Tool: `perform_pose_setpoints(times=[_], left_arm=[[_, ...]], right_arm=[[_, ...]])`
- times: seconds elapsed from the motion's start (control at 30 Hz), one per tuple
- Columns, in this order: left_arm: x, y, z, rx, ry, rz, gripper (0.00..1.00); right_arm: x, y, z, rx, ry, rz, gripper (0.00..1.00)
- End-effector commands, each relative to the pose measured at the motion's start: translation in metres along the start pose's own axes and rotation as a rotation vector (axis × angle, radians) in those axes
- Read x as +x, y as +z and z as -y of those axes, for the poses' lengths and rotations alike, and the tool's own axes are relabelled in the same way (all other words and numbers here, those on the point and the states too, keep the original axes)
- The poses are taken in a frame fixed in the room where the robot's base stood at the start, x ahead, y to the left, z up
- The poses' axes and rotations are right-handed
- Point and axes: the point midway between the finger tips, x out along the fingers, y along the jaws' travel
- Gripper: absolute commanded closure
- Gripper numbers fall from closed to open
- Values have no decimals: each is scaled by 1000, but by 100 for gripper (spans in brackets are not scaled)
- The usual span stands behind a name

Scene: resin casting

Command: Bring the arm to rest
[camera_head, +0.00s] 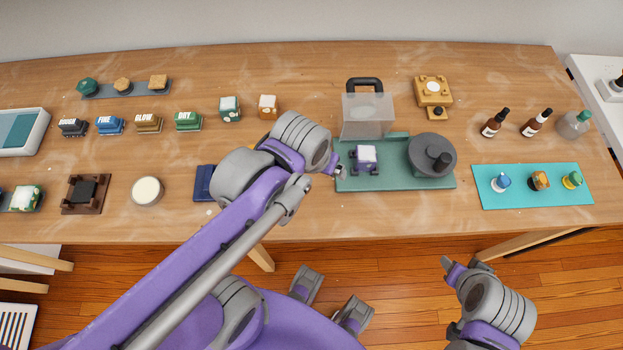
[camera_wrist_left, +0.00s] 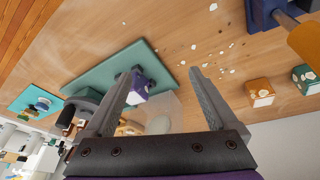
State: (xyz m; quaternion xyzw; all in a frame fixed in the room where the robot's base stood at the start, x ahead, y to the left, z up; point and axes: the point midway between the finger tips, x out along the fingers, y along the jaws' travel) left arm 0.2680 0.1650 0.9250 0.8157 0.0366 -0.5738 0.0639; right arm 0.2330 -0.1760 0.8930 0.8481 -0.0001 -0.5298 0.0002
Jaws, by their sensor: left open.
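My left arm reaches from the lower left across the table in the head view. My left gripper (camera_head: 338,168) is above the table at the left edge of the green board (camera_head: 400,183), beside a small purple-framed piece with a white block (camera_head: 366,158). In the left wrist view my left gripper (camera_wrist_left: 160,74) has its two fingers wide apart with nothing held between them. The purple piece (camera_wrist_left: 141,86) shows beyond the fingers on the board. My right gripper (camera_head: 452,267) hangs over the floor in front of the table; its jaws are too small to read.
A clear box with a black handle (camera_head: 367,117) and a dark round pot (camera_head: 431,154) are near the board. Labelled blocks, a white cup (camera_head: 147,191) and a brown stand (camera_head: 86,207) are left. White chips lie scattered on the table.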

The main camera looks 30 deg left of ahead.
Motion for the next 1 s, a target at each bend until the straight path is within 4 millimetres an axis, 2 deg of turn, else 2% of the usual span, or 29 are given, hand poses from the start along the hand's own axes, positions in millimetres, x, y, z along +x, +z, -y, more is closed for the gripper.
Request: perform_pose_setpoints(times=[0.03, 0.1, 0.27, 0.57, 0.8, 1.0], left_arm=[[5, 15, 7, 37, 0, -32, 8], [12, 28, 13, 88, -2, -69, 8], [18, 42, 18, 144, -6, -109, 8], [16, 40, 18, 149, -5, -112, 8], [-16, 18, 14, 148, -4, -130, 8], [-12, 21, 15, 148, -4, -127, 8]], right_arm=[[0, 0, 0, 0, 0, 0, 50], [0, 0, 0, 0, 0, 0, 50], [0, 0, 0, 0, 0, 0, 50], [-2, -2, 0, 0, 0, -1, 50], [-32, -28, 0, 0, 0, -21, 50], [-28, -24, 0, 0, 0, -18, 50]])
